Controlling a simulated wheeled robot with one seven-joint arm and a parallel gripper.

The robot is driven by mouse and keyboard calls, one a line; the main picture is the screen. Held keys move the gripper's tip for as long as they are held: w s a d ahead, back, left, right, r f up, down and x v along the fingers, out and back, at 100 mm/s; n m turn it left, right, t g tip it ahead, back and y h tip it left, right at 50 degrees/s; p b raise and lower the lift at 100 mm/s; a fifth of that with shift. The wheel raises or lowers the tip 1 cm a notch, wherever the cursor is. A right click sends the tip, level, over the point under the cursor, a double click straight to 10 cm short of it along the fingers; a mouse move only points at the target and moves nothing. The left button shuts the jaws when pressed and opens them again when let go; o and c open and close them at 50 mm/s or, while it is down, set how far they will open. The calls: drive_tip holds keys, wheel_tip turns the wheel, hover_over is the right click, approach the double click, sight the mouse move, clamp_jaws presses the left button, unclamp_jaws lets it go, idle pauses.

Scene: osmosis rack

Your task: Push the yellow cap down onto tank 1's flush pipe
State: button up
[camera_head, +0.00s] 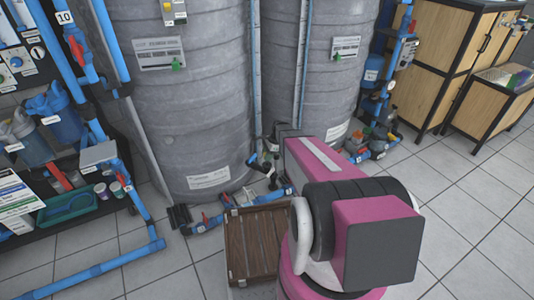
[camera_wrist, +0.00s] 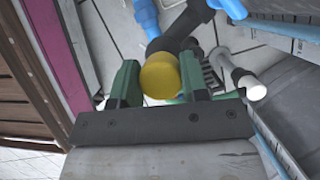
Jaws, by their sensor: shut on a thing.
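In the wrist view, the yellow cap (camera_wrist: 159,76) sits between the two green fingers of my gripper (camera_wrist: 158,82), which is shut on it. A black pipe fitting (camera_wrist: 172,40) lies directly beyond the cap, joined to blue pipe; I cannot tell from this angle whether the cap is seated on it. In the head view, my magenta and black arm hides my gripper and the cap. Two large grey tanks stand behind the arm, a left one (camera_head: 190,90) and a right one (camera_head: 335,60). I cannot read which is tank 1.
Blue pipes with red valves (camera_head: 210,222) run along the tank bases. A white-ended pipe (camera_wrist: 250,88) is right of my gripper. Wooden cabinets (camera_head: 450,60) stand at right; floor before them is clear.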

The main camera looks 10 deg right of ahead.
sight(267, 163)
drive_tip(key=shift+f, duration=1.65)
drive_tip(key=shift+f, duration=0.35)
idle(0.8)
drive_tip(key=o, duration=1)
drive_tip(key=shift+c, duration=0.2)
drive_tip(key=v, duration=1)
drive_tip(key=shift+r, duration=0.35)
drive_tip(key=shift+d, duration=0.1)
